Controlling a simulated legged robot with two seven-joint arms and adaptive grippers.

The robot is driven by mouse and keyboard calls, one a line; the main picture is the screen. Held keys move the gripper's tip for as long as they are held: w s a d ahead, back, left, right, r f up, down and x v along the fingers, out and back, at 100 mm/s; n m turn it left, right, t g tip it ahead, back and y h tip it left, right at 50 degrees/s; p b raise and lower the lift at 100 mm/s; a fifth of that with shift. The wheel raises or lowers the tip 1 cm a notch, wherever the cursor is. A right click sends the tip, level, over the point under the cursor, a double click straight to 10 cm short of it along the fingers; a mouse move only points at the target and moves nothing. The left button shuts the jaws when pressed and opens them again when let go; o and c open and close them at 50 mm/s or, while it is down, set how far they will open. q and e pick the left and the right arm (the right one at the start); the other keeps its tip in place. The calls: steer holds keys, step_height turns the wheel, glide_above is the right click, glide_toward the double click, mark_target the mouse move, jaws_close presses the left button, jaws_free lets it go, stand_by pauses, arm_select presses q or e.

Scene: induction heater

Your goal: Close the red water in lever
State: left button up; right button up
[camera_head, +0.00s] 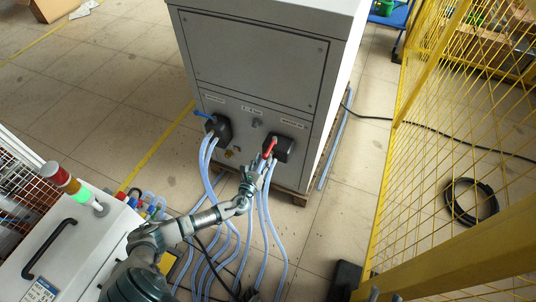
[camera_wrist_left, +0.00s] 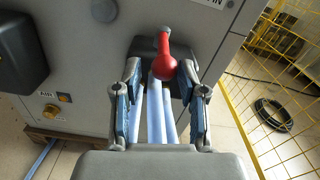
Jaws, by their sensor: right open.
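The red lever (camera_head: 269,148) is on the black valve block (camera_head: 284,149) at the lower right of the grey cabinet. In the left wrist view, the red lever (camera_wrist_left: 164,62) points towards me and ends in a round knob. My left gripper (camera_head: 256,170) is just in front of and below the lever. The left wrist view shows its fingers (camera_wrist_left: 160,82) spread, with the knob beyond and between the tips; I cannot tell whether they touch it. My right gripper (camera_head: 385,296) shows only fingertips at the bottom edge, apart and empty.
Another black block (camera_head: 219,127) with a blue lever (camera_head: 203,115) is left on the cabinet (camera_head: 250,55). Clear hoses (camera_head: 268,225) hang below both blocks. A machine with a signal light (camera_head: 70,184) stands left. A yellow fence (camera_head: 430,130) bounds the right.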

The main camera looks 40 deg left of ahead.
mark_target(267, 153)
arm_select(q)
steer(key=shift+d+x, duration=0.25)
steer(key=shift+x, duration=0.9)
steer(key=shift+w+r+b, duration=0.2)
steer(key=shift+w+b, duration=0.1)
steer(key=shift+w, duration=0.2)
steer(key=shift+a+f, duration=0.1)
steer(key=shift+a, duration=0.25)
steer(key=shift+c, duration=0.2)
jaws_close()
steer(key=shift+d, duration=0.2)
arm_select(e)
steer(key=shift+s+d+r+t, duration=0.2)
steer(key=shift+s+r+t, duration=0.05)
steer(key=shift+r+t, duration=0.2)
steer(key=shift+s+d+r+t, duration=0.25)
steer(key=shift+r+t, duration=0.1)
steer(key=shift+t, duration=0.1)
arm_select(q)
steer(key=shift+w, duration=0.1)
arm_select(e)
steer(key=shift+a, duration=0.1)
